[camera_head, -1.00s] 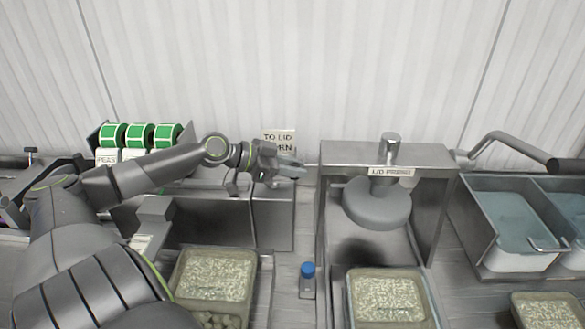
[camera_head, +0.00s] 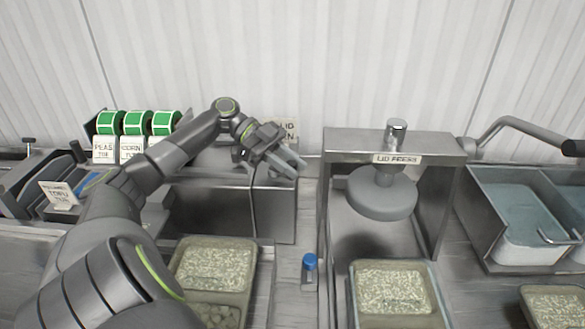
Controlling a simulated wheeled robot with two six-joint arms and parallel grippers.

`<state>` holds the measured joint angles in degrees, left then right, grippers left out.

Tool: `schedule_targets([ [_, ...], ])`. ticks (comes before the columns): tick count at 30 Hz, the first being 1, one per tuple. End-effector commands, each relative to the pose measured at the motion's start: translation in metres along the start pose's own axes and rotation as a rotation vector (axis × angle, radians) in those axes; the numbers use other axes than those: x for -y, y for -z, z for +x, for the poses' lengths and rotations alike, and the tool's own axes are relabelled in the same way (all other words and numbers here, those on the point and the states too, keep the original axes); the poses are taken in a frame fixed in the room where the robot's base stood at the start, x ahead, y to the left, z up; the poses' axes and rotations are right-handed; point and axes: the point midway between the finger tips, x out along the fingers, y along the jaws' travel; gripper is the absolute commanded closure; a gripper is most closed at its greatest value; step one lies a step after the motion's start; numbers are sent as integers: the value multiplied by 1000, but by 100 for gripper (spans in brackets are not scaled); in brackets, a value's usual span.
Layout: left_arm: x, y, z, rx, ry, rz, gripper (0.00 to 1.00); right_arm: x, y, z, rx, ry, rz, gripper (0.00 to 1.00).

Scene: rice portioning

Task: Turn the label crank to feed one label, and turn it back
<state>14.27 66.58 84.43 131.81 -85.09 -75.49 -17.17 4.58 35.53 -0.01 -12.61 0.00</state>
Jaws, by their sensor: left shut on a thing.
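My left gripper (camera_head: 288,163) is at the back, in front of the sign on the wall side, above the right end of a steel box (camera_head: 222,212). Its fingers point down and to the right. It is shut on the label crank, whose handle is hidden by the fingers. Three green label rolls (camera_head: 137,122) stand in a row at the back left, with cards reading PEAS (camera_head: 104,150) and CORN (camera_head: 132,149) below them. My left arm hides part of the area beside the cards. My right gripper is not in view.
A lid press (camera_head: 381,192) stands right of the gripper. Rice-filled trays stand in front, one at centre left (camera_head: 252,262) and one under the press (camera_head: 436,290). A steel basin (camera_head: 482,235) is at the right.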

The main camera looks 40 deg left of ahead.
Motion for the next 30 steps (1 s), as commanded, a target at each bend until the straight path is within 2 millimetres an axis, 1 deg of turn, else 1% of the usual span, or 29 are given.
schedule_targets([
  [1, -2, -4, 2, 0, -28, 12, 99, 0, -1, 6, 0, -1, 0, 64],
  [6, -6, -4, 2, 1, -93, 36, 99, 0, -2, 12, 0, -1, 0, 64],
  [15, -9, -4, 0, 4, -138, 51, 99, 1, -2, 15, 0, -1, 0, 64],
  [25, -9, -4, 0, 4, -139, 50, 99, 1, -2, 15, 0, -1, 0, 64],
  [26, -9, -4, 0, 4, -139, 50, 75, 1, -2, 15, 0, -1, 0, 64],
  [30, -9, -4, 0, 3, -137, 51, 57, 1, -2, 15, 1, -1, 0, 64],
])
